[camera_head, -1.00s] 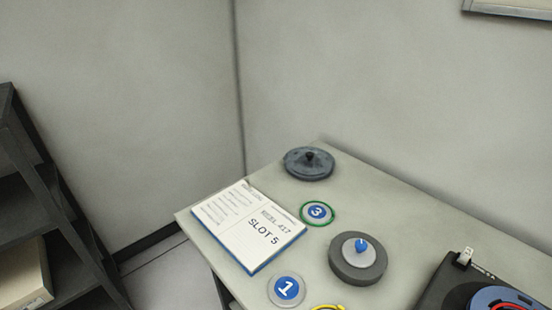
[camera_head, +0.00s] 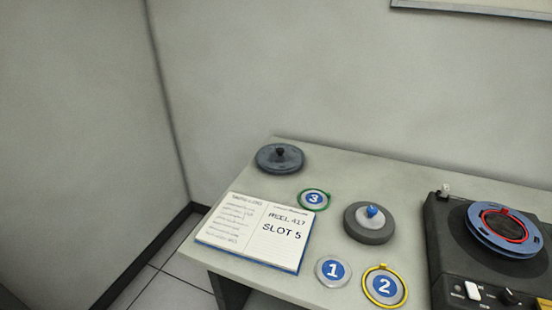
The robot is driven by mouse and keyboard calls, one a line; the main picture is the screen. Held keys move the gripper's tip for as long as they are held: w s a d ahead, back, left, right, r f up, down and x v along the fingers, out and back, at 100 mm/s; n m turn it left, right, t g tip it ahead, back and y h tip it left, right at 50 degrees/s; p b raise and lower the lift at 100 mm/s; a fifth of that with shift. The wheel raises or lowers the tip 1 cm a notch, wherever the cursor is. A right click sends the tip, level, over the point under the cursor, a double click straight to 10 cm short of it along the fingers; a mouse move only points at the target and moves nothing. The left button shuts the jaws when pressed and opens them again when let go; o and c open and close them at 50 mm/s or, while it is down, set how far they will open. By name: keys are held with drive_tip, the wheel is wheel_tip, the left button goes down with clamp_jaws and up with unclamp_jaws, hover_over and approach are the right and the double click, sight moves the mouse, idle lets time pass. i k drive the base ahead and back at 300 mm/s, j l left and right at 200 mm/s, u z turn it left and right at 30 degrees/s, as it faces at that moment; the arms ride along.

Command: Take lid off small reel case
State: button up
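Two round, knobbed things lie on the table, and I cannot tell for sure which is the small reel case. A grey round case (camera_head: 370,229) with a pale top and a blue knob (camera_head: 372,211) sits near the middle of the table. A flat dark blue-grey disc (camera_head: 279,160) with a black knob lies at the far left corner. Both look level, with their tops in place. My gripper is not in view.
An open book (camera_head: 262,232) reading "SLOT 5" lies at the table's left edge. Discs numbered 1 (camera_head: 333,270), 2 (camera_head: 384,287) and 3 (camera_head: 314,200) lie around the grey case. A black machine (camera_head: 445,262) with a blue reel (camera_head: 503,228) stands at right. A wall backs the table.

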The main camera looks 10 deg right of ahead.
sight(276, 159)
drive_tip(key=i+j+u, duration=0.3)
drive_tip(key=i, duration=0.2)
drive_tip(key=i+u, duration=0.3)
drive_tip(key=i, duration=0.2)
